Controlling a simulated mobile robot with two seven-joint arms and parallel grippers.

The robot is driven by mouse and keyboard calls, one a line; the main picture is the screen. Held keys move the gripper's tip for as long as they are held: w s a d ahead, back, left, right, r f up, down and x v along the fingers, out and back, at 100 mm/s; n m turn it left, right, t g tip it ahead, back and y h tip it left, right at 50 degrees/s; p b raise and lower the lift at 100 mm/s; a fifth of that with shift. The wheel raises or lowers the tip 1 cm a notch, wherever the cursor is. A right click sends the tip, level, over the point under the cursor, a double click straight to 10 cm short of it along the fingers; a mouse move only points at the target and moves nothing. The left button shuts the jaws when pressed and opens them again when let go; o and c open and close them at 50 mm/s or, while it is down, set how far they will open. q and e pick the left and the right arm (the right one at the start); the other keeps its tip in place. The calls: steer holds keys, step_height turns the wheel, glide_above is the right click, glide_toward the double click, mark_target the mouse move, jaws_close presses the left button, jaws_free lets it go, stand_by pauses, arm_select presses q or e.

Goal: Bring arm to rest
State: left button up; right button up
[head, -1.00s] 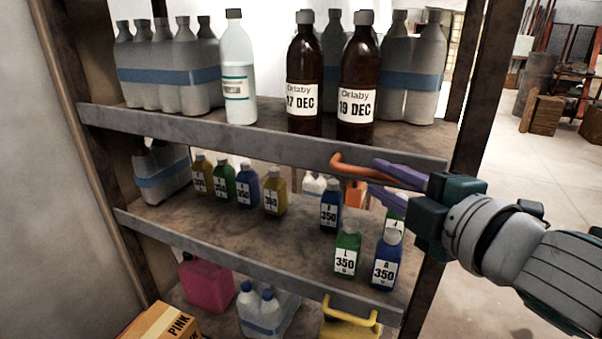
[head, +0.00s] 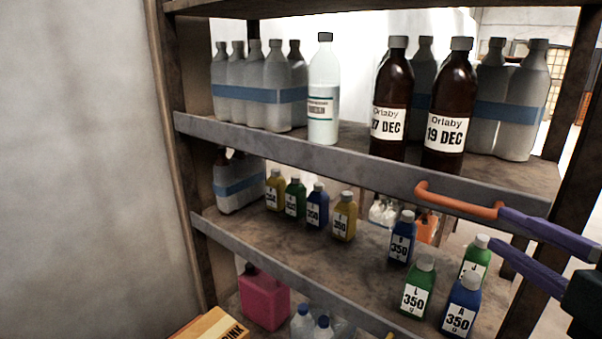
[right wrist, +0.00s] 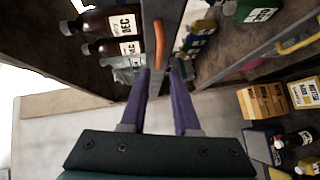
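My right gripper (head: 497,228) is at the right of the head view, in front of the shelf unit. Its two purple fingers are apart, and it looks empty. In the right wrist view (right wrist: 160,70) the fingers point toward the shelf edge with a gap between them. A bent orange bar (head: 458,200) is at the front edge of the upper shelf board. It lies just beyond the fingertips, roughly in line with the gap, in the right wrist view (right wrist: 159,44). Whether a finger touches it I cannot tell. My left gripper is out of view.
The upper shelf board (head: 300,146) bears two brown bottles (head: 445,110), a white bottle (head: 323,95) and grey bottle packs. Small labelled bottles (head: 417,285) stand on the board below. A pink canister (head: 264,298) is lower. Cardboard boxes (right wrist: 263,102) stand on the floor.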

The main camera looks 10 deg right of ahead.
steer(key=s+a+f+m+g+p, duration=0.1)
steer(key=s+a+f+m+g, duration=0.1)
steer(key=s+a+m+g, duration=0.1)
steer(key=s+a+f+m+g+y+p, duration=0.1)
steer(key=s+a+f+m+g, duration=0.1)
steer(key=s+m+g, duration=0.3)
steer(key=s+a+f+m+g+p, duration=0.2)
steer(key=s+a+m+g, duration=0.1)
steer(key=s, duration=0.5)
steer(key=shift+s+a+f+m+g, duration=0.3)
steer(key=shift+m+g, duration=0.5)
steer(key=shift+m, duration=0.4)
